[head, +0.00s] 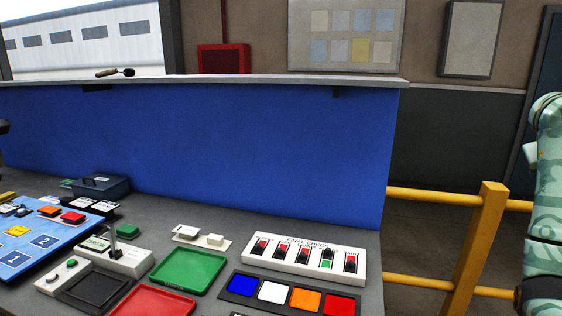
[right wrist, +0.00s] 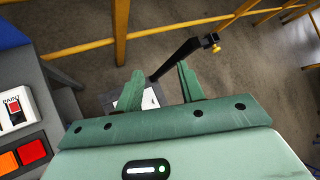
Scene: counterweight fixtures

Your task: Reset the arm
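A black arm (right wrist: 184,57) with a small brass-yellow knob (right wrist: 214,42) at its upper end slants up to the right in the right wrist view. Its lower part passes between the fingers of my right gripper (right wrist: 160,70) as seen from the camera. Below it is a dark base with a white plate (right wrist: 148,97), partly hidden by a finger. The green fingers stand apart, so the gripper is open. I cannot tell how far the black arm is from them. My left gripper is not in view.
The grey bench holds a FINAL CHECK switch panel (head: 305,258), a row of coloured tiles (head: 290,295), a green tray (head: 188,270) and a red tray (head: 152,302). A blue partition (head: 220,140) stands behind. Yellow railing (head: 470,250) stands right of the bench.

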